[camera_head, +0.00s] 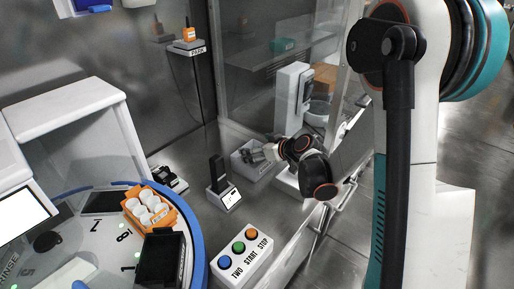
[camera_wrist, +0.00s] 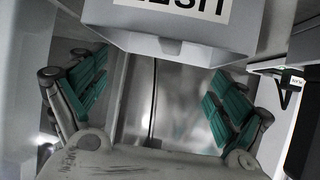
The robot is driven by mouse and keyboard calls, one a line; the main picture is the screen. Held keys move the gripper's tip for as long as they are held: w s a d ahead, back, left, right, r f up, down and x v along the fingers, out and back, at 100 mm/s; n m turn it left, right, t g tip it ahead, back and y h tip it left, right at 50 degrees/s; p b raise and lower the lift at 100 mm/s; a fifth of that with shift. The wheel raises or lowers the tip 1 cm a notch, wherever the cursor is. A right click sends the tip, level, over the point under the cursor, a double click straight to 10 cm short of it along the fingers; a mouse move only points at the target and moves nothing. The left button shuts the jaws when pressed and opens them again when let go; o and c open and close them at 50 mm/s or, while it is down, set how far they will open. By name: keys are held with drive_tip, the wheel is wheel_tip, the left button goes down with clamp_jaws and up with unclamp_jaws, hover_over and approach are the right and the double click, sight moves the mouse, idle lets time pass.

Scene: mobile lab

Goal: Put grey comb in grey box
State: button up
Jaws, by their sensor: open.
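A grey box (camera_head: 249,166) stands on the counter in the middle of the head view. My gripper (camera_head: 262,153) is right over or beside its far rim; the exact gap cannot be told. In the wrist view, my gripper (camera_wrist: 160,90) has its two teal-padded fingers wide apart, with nothing between them. A grey box (camera_wrist: 180,42) with a white, partly cut-off label fills the top of that view, just beyond the fingers. I cannot make out a grey comb in either view; the box's inside is mostly hidden.
A dark upright device on a white stand (camera_head: 225,198) is left of the box. A white button panel (camera_head: 243,262) is in front. An orange rack of white caps (camera_head: 150,210) and a black box (camera_head: 160,258) sit on the round blue-rimmed table. A glass cabinet is behind.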

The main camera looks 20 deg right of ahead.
drive_tip(key=shift+r, duration=0.55)
drive_tip(key=p+v, duration=0.4)
drive_tip(key=v, duration=0.8)
